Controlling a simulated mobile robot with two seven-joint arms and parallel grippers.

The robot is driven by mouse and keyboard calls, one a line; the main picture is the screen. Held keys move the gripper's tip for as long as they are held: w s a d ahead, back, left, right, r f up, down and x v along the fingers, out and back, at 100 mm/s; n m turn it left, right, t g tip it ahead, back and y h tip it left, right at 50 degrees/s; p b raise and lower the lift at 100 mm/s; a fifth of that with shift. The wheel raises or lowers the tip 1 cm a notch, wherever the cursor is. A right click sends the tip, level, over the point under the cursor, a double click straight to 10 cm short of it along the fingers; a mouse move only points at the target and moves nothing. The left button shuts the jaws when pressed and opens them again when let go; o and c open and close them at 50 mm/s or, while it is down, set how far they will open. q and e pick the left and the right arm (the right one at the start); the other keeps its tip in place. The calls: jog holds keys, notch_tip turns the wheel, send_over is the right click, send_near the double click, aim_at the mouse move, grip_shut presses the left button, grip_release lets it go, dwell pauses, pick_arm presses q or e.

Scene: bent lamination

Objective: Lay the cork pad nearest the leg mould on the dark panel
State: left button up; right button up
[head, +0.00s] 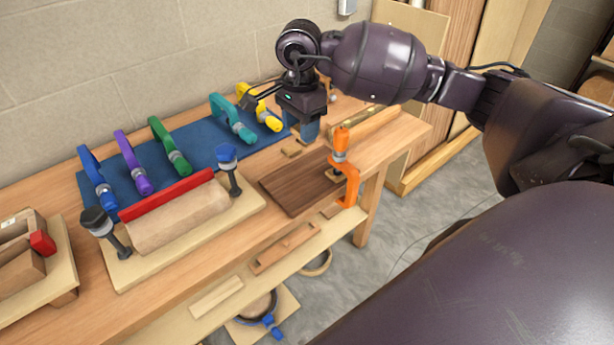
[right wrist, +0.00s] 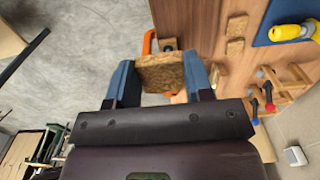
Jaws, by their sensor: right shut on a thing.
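My right gripper (head: 310,130) hangs over the bench beyond the far edge of the dark panel (head: 296,186). In the right wrist view, its blue fingers (right wrist: 160,80) are shut on a cork pad (right wrist: 160,72), which spans the gap between them. In the head view the held pad is hidden or too small to make out. Another cork pad (head: 291,152) lies on the bench near the panel; loose pads also show in the right wrist view (right wrist: 235,48). A rounded wooden mould (head: 178,220) with a red strip stands left of the panel. My left gripper is not in view.
An orange clamp (head: 346,180) stands at the panel's right edge. Several coloured clamps lie on a blue mat (head: 200,152) along the wall. The panel's visible top is bare. A lower shelf (head: 240,275) holds wooden strips.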

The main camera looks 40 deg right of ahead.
send_over(302, 198)
notch_tip(302, 198, down, 15)
jog(key=shift+r+p, duration=0.15)
jog(key=shift+p, duration=0.3)
jog(key=shift+f, duration=0.7)
notch_tip(302, 198, down, 4)
jog(key=shift+r, duration=0.2)
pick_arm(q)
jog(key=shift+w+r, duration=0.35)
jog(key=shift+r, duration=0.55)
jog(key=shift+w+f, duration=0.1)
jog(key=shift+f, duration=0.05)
pick_arm(e)
jog(key=shift+f, duration=0.15)
jog(key=o, duration=0.9)
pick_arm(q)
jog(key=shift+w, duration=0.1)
